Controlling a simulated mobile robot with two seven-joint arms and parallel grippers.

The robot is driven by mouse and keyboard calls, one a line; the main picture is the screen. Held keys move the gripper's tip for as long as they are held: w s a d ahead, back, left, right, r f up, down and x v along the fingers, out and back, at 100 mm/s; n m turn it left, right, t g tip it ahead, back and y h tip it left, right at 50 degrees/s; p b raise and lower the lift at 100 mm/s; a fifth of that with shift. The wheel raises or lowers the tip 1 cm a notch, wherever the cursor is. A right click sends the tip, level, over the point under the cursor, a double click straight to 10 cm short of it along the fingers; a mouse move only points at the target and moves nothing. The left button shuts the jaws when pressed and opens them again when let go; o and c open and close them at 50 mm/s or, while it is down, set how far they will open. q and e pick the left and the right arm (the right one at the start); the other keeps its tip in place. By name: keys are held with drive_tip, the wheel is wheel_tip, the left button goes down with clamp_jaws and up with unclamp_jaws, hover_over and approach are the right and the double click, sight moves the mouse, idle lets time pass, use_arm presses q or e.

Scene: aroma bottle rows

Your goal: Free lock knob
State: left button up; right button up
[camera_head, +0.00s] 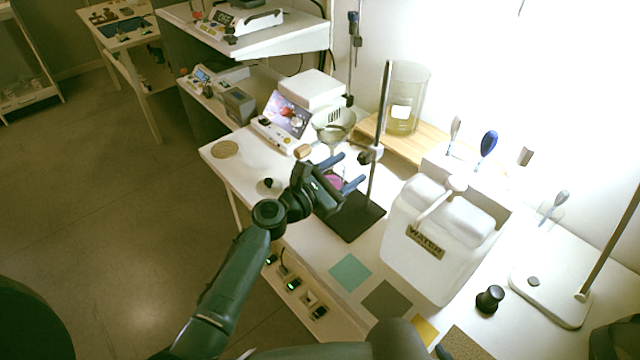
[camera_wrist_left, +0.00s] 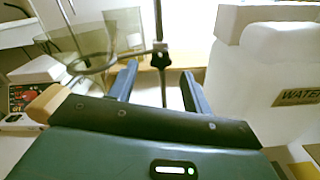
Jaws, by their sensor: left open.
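A metal rod stand rises from a black base plate (camera_head: 352,219). A dark clamp with a lock knob (camera_head: 366,156) sits on its upright rod (camera_head: 381,115). The clamp carries a ring with a glass funnel (camera_head: 334,124) to the left. My left gripper (camera_head: 351,171) is open and empty, its blue fingers pointing toward the rod just below the clamp. In the left wrist view, the black knob (camera_wrist_left: 161,60) shows between the two fingertips and beyond them, apparently untouched. My right gripper is not in view.
A white water container (camera_head: 440,240) stands close to the right of the rod. A pink-filled vessel (camera_head: 335,181) is partly hidden behind my gripper. A large glass beaker (camera_head: 407,90) stands on a wooden shelf behind. Coloured mats (camera_head: 350,271) lie in front.

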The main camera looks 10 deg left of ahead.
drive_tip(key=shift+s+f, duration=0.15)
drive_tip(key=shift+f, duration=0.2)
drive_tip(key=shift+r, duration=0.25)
use_arm(q)
drive_tip(key=v, duration=1)
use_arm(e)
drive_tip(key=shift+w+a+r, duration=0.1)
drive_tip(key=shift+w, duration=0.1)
